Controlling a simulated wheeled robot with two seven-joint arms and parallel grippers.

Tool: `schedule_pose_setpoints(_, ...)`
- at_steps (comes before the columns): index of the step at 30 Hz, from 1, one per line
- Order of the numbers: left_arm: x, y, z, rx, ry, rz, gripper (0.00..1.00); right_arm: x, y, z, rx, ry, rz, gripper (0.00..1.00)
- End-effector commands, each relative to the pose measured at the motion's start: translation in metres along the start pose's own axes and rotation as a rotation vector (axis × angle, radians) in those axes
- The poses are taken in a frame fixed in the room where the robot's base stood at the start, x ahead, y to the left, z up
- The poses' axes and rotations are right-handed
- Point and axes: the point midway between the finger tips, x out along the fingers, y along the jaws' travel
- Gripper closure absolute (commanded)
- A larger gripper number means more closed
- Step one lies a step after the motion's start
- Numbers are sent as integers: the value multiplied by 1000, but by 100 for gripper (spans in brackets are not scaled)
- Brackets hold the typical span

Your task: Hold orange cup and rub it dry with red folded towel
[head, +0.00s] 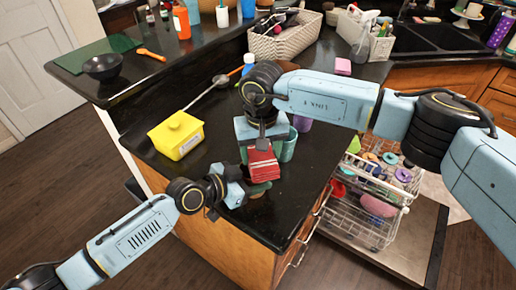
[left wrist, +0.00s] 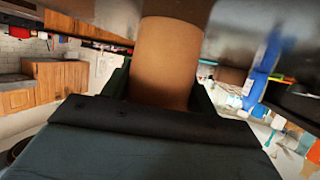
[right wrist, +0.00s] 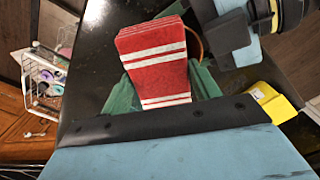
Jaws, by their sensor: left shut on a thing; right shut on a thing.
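The red folded towel (head: 262,164) with white stripes is held by my right gripper (head: 262,150), pointing down over the counter's near end. In the right wrist view the towel (right wrist: 158,62) sits between the green fingers. The orange cup (left wrist: 165,62) fills the middle of the left wrist view, between the fingers of my left gripper (head: 243,190). In the head view the cup is mostly hidden beside the towel. Part of an orange-brown rim shows behind the towel in the right wrist view. The towel is very close to the cup; I cannot tell whether they touch.
A teal cup (head: 289,147) and a purple cup (head: 303,123) stand just behind the towel. An open dish rack (head: 372,190) is at the right. A basket (head: 285,38) stands behind.

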Motion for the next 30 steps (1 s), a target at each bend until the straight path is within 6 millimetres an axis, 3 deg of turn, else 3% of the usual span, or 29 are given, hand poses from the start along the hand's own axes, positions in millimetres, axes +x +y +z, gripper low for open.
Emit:
schedule_pose_setpoints(8, 0, -1, -1, 0, 2, -1, 67, 0, 10, 22, 0, -1, 1, 57)
schedule_pose_setpoints(25, 0, 0, -1, 0, 2, -1, 67, 0, -9, -21, 2, 0, 1, 57)
schedule_pose_setpoints(30, 0, 0, -1, 0, 2, -1, 67, -22, -8, -20, 0, 2, 0, 57)
